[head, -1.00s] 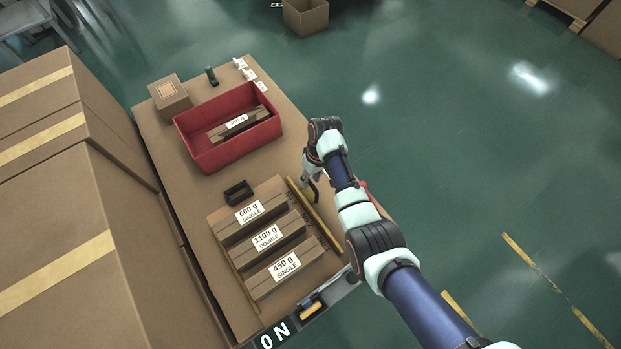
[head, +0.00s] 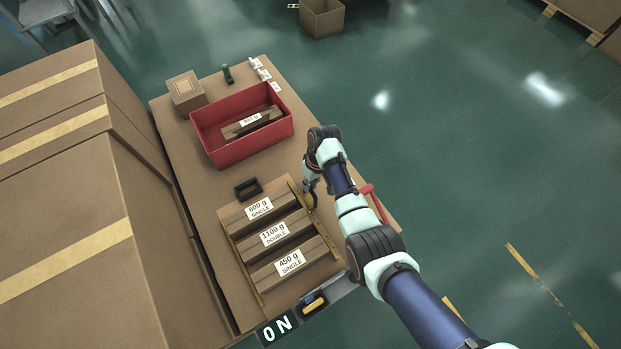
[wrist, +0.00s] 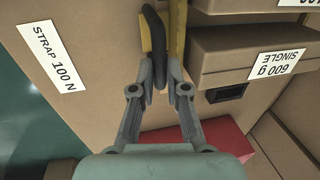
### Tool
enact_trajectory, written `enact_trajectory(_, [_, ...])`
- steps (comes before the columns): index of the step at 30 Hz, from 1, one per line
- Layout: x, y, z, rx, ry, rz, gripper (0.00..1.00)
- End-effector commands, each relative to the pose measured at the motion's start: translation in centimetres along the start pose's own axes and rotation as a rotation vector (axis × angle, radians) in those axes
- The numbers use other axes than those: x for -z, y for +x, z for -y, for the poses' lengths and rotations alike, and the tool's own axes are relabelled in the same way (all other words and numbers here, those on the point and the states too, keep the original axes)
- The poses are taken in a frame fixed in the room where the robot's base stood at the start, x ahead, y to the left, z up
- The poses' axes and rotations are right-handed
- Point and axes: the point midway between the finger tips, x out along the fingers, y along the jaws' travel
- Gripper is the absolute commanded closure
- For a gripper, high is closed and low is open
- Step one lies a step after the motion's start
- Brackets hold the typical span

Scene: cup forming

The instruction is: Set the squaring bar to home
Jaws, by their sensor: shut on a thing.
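The squaring bar (head: 325,231) is a long yellow bar along the right ends of the cardboard packs on the table. It also shows in the wrist view (wrist: 177,28), running close beside the 600 g SINGLE pack (wrist: 240,50); I cannot tell whether they touch. A dark curved handle (wrist: 153,30) stands beside the bar. My gripper (wrist: 159,82) is shut on this handle, with its fingertips on either side. In the head view my gripper (head: 311,195) is at the bar's upper part, partly hidden by my wrist.
The packs, 600 g (head: 259,209), 1100 g (head: 275,234) and 450 g (head: 290,262), lie left of the bar. A second yellow strip (head: 243,270) runs along their left. A red bin (head: 235,155) stands behind. A red handle (head: 378,206) is right of my arm. Large cartons (head: 60,210) stand left.

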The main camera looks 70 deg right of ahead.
Motion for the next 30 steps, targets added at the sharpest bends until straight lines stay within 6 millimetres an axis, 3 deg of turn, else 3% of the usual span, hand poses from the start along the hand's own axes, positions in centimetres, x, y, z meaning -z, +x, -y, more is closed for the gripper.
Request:
enact_trajectory(9, [-0.1,0.0,0.2,0.003,0.013,-0.003,1.00])
enact_trajectory(10, [-0.1,0.0,0.2,0.004,0.013,-0.003,0.83])
enact_trajectory(14, [-0.1,0.0,0.2,0.003,0.013,-0.003,0.61])
enact_trajectory(24, [-0.1,-0.3,0.1,0.001,0.014,-0.004,0.61])
enact_trajectory(30, [0.0,-4.1,0.0,0.000,0.014,-0.009,0.61])
